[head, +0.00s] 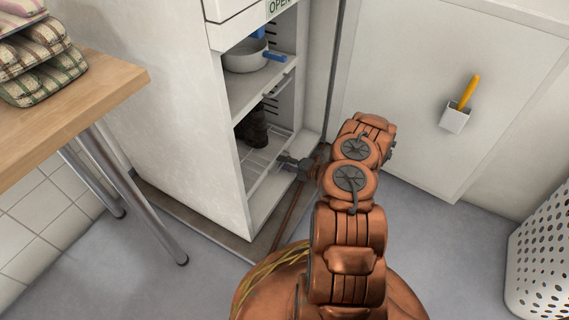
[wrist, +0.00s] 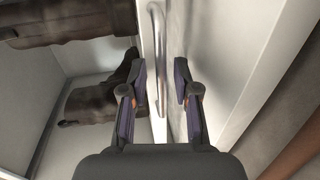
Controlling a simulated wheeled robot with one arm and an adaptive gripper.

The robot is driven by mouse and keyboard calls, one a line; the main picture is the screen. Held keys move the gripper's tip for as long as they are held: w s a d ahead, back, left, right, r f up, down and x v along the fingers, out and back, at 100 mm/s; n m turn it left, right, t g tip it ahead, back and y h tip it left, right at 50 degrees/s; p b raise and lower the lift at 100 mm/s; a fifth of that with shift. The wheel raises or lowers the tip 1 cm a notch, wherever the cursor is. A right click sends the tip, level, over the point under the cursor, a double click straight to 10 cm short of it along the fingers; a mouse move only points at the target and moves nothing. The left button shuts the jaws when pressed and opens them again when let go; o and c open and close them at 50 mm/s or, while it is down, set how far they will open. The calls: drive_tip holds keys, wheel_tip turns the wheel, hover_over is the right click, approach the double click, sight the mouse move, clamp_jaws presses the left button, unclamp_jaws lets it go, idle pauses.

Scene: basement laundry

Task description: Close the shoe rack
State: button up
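The shoe rack (head: 257,170) is a white wire shelf low in a tall white cabinet. How far the rack is pulled out is hard to tell. A metal bar handle (wrist: 157,50) runs along its white front edge. My gripper (head: 287,161) is at the rack's front. In the wrist view my gripper (wrist: 162,82) is open, with the handle between its fingers and a gap on the right. Contact with the left finger cannot be told.
A white pot (head: 245,57) with blue handles sits on the shelf above. A wooden table (head: 105,88) with folded cloths (head: 42,62) stands at the left. A white panel with a holder (head: 455,118) is at the right, beside a white perforated basket (head: 540,255). Floor at lower left is clear.

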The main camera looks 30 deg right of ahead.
drive_tip(key=shift+s, duration=0.15)
drive_tip(key=v, duration=1.2)
drive_tip(key=shift+d, duration=0.1)
idle(0.4)
